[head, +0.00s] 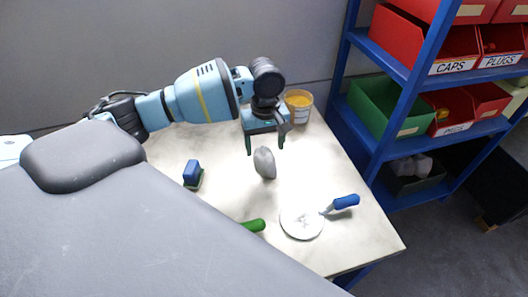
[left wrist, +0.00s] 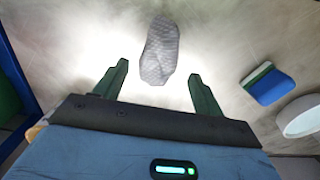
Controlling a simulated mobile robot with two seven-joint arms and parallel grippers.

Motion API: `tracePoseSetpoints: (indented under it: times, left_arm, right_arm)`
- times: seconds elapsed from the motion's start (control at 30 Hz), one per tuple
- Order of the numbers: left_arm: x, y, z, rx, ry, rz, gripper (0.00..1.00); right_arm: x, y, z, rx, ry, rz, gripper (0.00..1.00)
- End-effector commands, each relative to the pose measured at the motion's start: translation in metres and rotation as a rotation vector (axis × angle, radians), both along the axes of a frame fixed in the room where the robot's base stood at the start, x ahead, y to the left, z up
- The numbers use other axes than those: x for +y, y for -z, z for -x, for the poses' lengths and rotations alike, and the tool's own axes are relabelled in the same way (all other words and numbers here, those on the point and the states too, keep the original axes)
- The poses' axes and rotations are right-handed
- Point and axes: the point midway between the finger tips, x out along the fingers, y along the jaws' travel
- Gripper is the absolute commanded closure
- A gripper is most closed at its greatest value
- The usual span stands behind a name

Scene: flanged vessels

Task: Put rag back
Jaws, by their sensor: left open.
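A grey rag (head: 264,163), a small crumpled lump, lies on the pale table (head: 225,160) near its middle. In the left wrist view the rag (left wrist: 160,50) shows a fine checked texture and lies beyond and between the fingers. My left gripper (head: 265,150) is open and points down over the rag, with nothing held. Its two dark green fingers also show apart in the left wrist view (left wrist: 158,70). Whether the fingertips touch the rag cannot be told. My right gripper is not in view.
A blue-topped block (head: 192,173), a green handle (head: 254,225), a white disc (head: 301,222) and a blue-handled tool (head: 343,203) lie around. A yellow-filled tub (head: 298,106) stands behind. A blue shelf (head: 405,115) at right holds red and green bins and a dark bin (head: 412,183) with pale cloth-like lumps (head: 410,168).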

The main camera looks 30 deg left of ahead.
Motion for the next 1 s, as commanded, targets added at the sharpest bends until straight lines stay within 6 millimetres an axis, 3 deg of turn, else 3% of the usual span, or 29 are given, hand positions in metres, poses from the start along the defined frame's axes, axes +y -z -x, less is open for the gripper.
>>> tracePoseSetpoints:
  times: [0.1, 0.4, 1.0]
  left_arm:
    - [0.0, -0.03, -0.002, -0.009, 0.001, 0.001, 0.3]
    - [0.001, -0.073, -0.003, -0.003, 0.001, 0.001, 0.3]
    - [0.001, -0.081, -0.003, 0.001, 0.001, 0.001, 0.3]
  right_arm:
    - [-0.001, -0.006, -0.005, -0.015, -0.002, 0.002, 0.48]
    - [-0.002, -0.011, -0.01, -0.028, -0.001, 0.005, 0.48]
    - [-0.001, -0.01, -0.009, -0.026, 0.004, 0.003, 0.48]
